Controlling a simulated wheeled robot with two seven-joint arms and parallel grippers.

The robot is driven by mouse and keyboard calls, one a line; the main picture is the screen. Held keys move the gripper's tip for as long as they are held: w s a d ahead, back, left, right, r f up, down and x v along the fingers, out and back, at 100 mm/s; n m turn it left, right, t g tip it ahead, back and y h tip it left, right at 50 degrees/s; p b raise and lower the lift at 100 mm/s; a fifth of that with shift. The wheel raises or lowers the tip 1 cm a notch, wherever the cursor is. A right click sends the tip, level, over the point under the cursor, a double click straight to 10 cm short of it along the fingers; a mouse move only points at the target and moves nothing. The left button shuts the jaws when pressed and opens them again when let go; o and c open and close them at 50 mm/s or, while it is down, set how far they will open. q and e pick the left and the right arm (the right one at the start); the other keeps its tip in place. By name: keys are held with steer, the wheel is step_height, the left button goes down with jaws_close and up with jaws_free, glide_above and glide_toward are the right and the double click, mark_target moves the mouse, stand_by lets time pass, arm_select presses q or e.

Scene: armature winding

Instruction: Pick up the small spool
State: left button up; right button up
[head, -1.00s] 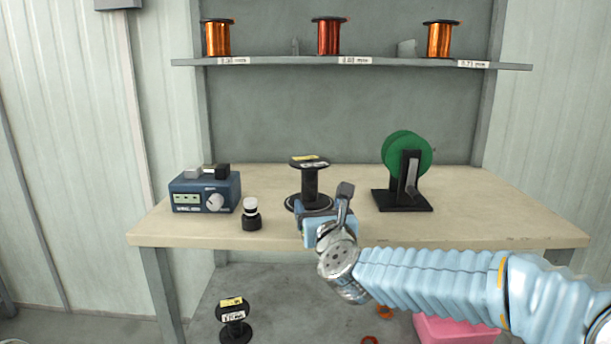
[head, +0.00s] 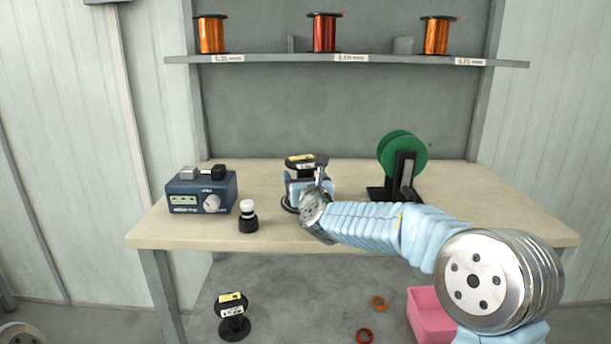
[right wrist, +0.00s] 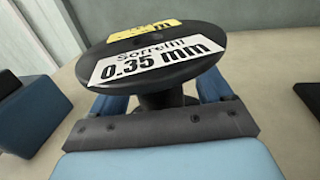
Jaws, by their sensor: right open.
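A black spool (head: 304,159) with a white and yellow label stands upright on the workbench. In the right wrist view the spool (right wrist: 152,45) shows close, its label reading "0.35 mm", its wide top flange above my fingers. My right gripper (head: 306,186) is open at the spool's narrow core, one finger on each side. The right wrist view shows the gripper (right wrist: 163,96) with the dark core between its fingers; contact cannot be told. The flange hides the fingertips. My left gripper is not in view.
On the workbench (head: 270,235) stand a blue meter (head: 202,192), a small black-and-white jar (head: 248,217) and a green reel (head: 401,155) on a black stand. Copper spools line the shelf (head: 290,59). Another black spool (head: 233,316) and a pink bin (head: 432,318) are on the floor.

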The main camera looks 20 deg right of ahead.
steer(key=shift+w, duration=0.35)
steer(key=c, duration=1.2)
